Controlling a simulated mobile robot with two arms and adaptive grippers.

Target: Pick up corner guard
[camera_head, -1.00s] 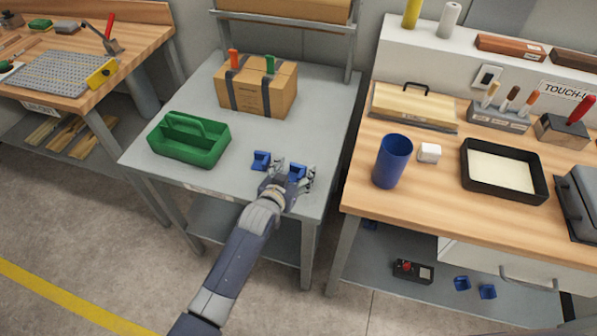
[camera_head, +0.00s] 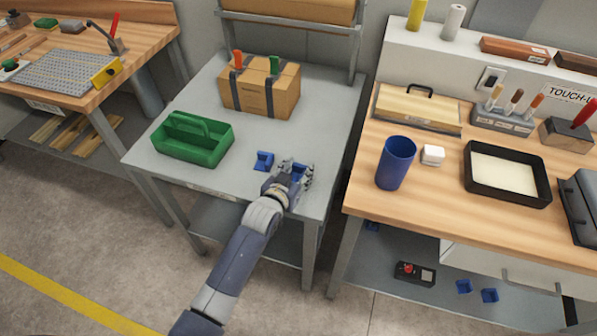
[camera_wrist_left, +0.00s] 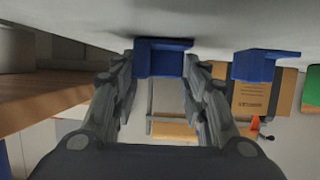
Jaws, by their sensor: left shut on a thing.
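My left gripper (camera_head: 299,172) is low over the front right part of the grey metal table (camera_head: 240,175). Its fingers are shut on a blue corner guard (camera_head: 298,174), mostly covered by the fingers in the head view. In the left wrist view the guard (camera_wrist_left: 163,58) sits between the two fingertips (camera_wrist_left: 160,75), against or very close to the table surface; I cannot tell whether it touches. A second blue corner guard (camera_head: 264,161) lies on the table just left of the gripper and also shows in the left wrist view (camera_wrist_left: 262,65). My right gripper is not in view.
A green tote (camera_head: 193,139) stands left on the table, and a strapped cardboard box (camera_head: 259,88) behind. A wooden bench to the right bears a blue cup (camera_head: 395,163), a white block (camera_head: 432,155) and a black tray (camera_head: 507,174). More blue guards (camera_head: 489,295) lie on its lower shelf.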

